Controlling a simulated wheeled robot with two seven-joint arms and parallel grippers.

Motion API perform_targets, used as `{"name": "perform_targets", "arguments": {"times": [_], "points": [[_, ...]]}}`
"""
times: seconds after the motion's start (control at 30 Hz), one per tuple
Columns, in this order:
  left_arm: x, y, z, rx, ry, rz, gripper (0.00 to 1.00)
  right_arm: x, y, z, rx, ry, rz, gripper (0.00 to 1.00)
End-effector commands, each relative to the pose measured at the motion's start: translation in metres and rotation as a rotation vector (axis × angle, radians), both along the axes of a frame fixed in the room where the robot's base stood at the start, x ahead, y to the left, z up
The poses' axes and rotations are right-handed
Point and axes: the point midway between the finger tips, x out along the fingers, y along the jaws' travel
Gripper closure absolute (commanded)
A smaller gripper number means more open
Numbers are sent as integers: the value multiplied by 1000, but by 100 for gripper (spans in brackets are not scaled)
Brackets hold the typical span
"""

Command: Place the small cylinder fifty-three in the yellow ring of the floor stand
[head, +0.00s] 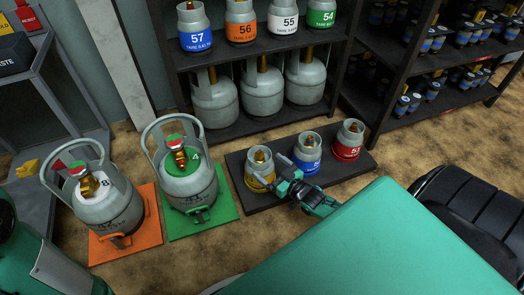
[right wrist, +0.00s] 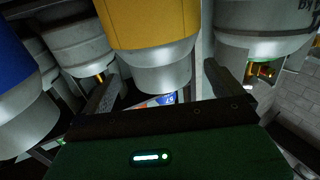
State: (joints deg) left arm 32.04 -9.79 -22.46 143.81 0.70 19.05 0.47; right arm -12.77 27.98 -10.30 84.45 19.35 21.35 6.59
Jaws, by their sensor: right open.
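A small grey cylinder with a yellow band (head: 258,168) stands upright at the left end of the dark floor stand (head: 343,179). Its number is not readable, and a ring under it cannot be made out. My right gripper (head: 275,175) is open at this cylinder's right side and partly covers it. In the right wrist view, the yellow-banded cylinder (right wrist: 150,25) lies ahead, between the open fingers (right wrist: 163,78); contact cannot be told. No cylinder marked fifty-three can be read. My left gripper is not in view.
Blue-banded (head: 308,158) and red-banded (head: 347,142) cylinders stand on the same stand. A shelf (head: 250,127) behind holds cylinders marked 54 to 57 and larger ones below. Two big handled cylinders stand left on orange (head: 148,215) and green (head: 225,205) plates.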

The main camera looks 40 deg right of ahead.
Motion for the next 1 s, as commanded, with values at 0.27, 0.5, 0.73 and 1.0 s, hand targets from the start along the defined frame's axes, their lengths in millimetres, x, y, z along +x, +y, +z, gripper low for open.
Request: {"name": "perform_targets", "arguments": {"times": [0.27,0.5,0.73,1.0], "points": [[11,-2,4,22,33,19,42,-48,-8,4,0,1,-1,3],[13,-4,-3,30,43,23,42,-58,-10,2,-1,-2,0,3],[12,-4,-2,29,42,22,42,-58,-10,1,-1,-1,0,3],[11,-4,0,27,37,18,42,-58,-9,3,1,-3,1,3]]}}
